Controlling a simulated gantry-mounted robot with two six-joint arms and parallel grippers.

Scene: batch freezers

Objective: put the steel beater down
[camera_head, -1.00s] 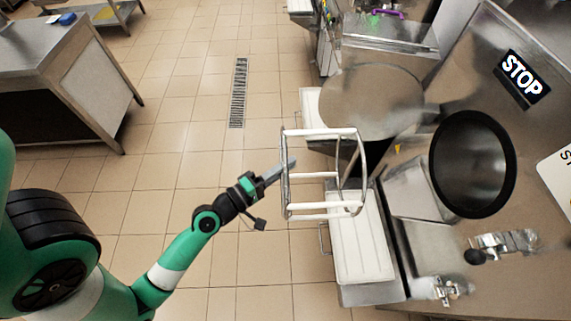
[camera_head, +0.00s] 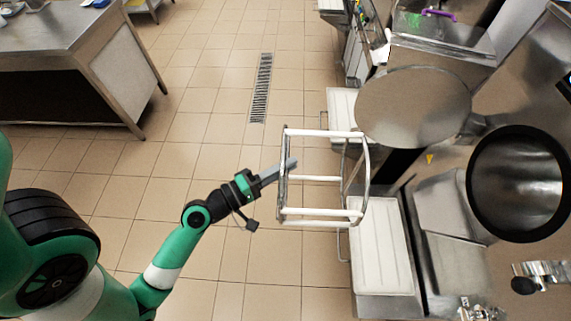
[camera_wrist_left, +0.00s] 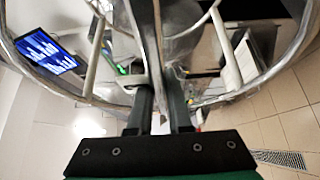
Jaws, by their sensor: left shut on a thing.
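The steel beater (camera_head: 325,210) is an open frame of pale bars and thin steel hoops. In the head view it hangs in the air in front of the freezers, over the floor and left of the white ribbed shelf. My left gripper (camera_head: 291,164) is shut on one of its bars on the left side. The left wrist view shows the two fingers (camera_wrist_left: 160,110) close together, with the beater's hoop and bars (camera_wrist_left: 93,55) spreading around and beyond them. The exact grip point is partly hidden by the fingers. My right gripper is not in view.
A white ribbed shelf (camera_head: 380,243) juts out below the near freezer, whose round dark-rimmed opening (camera_head: 517,185) is at right. A round steel door (camera_head: 413,106) stands open behind the beater. A steel table (camera_head: 75,65) is at upper left. The tiled floor between is clear.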

